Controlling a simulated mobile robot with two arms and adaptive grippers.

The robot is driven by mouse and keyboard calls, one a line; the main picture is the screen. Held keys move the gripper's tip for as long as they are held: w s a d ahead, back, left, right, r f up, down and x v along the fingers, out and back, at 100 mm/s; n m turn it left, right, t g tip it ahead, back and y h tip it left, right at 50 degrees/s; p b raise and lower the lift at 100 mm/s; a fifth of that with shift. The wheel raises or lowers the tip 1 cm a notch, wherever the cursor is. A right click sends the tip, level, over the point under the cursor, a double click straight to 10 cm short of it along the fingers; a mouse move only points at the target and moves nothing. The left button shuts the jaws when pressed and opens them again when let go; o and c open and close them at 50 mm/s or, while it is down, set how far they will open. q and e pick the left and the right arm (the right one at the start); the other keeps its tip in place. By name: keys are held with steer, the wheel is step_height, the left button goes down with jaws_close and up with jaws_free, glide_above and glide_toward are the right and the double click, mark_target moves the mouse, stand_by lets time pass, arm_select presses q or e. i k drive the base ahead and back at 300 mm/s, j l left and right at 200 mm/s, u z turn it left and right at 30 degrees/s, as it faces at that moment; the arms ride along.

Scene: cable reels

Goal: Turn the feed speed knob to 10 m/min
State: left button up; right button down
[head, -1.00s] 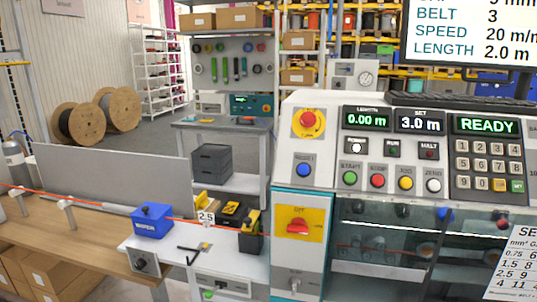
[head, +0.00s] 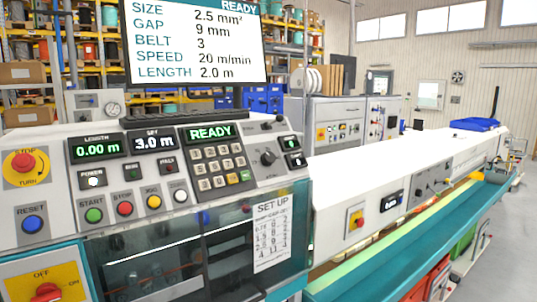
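A black rotary knob (head: 268,157) sits on the sloped control panel (head: 60,168), right of the keypad (head: 219,166). Its label and scale are too small to read, so I cannot tell whether it is the feed speed knob or where it points. A smaller knob (head: 267,126) is above it. The monitor (head: 193,42) reads SPEED 20 m/min and LENGTH 2.0 m. The displays read READY (head: 208,132), length 0.00 m (head: 96,148) and set 3.0 m (head: 154,140). Neither of my grippers is in view.
A red stop button (head: 23,162) and a red switch on a yellow plate (head: 46,289) are at the left. A set-up sheet (head: 271,232) hangs on the front window. A long white unit with a teal trough (head: 395,250) extends right. Floor shows at the far right.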

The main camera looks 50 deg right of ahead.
mark_target(267, 159)
steer(key=z, duration=1.55)
